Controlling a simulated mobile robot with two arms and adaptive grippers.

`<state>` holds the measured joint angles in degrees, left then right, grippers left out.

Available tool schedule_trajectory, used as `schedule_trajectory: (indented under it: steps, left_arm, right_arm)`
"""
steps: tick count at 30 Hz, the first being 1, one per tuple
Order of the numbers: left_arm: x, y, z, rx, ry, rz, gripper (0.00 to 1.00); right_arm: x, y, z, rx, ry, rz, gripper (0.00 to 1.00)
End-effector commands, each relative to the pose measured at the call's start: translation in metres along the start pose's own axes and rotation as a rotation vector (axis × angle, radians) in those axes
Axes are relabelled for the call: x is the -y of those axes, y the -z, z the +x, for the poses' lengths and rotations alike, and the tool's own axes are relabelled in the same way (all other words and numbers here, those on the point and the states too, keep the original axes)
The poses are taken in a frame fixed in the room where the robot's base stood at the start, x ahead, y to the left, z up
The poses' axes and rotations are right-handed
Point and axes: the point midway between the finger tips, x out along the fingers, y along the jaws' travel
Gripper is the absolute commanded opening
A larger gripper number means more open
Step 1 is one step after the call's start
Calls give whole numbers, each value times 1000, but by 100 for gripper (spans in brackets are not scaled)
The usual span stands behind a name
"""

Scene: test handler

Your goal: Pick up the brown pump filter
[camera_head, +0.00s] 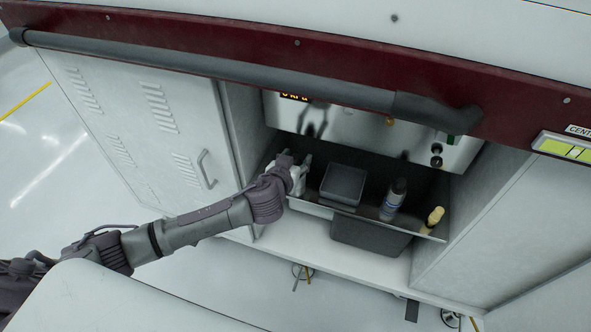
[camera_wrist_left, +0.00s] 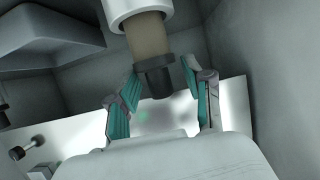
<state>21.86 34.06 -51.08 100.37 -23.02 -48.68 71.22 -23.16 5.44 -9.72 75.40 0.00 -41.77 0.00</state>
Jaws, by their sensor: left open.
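The brown pump filter (camera_wrist_left: 148,38) shows in the left wrist view as a brownish cylinder between a white collar (camera_wrist_left: 138,10) and a dark end piece (camera_wrist_left: 156,80). My left gripper (camera_wrist_left: 161,84) is open, with one teal-padded finger on each side of the dark end. I cannot tell whether either finger touches it. In the head view the left gripper (camera_head: 296,161) is inside the cabinet recess, under the instrument panel. I cannot make out the filter there. My right gripper is not in view.
A grey bin (camera_head: 343,184), a spray bottle (camera_head: 393,199) and a cream-topped bottle (camera_head: 433,219) stand on the tray right of the gripper. A dark bin (camera_head: 370,236) is below. The panel (camera_head: 360,128) and cabinet walls close in the recess. A handrail (camera_head: 230,70) crosses above.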

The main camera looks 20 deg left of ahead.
Motion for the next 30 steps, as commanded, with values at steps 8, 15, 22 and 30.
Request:
schedule_trajectory:
  steps: [8,15,22,30]
  left_arm:
    - [0,0,0,0,0,0,28]
    - [0,-1,0,3,0,0,0]
    - [0,-3,-1,5,0,0,0]
    - [0,12,-7,4,-1,-2,0]
  right_arm:
    - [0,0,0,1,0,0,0]
    - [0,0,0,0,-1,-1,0]
    - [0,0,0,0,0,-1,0]
    - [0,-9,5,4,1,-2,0]
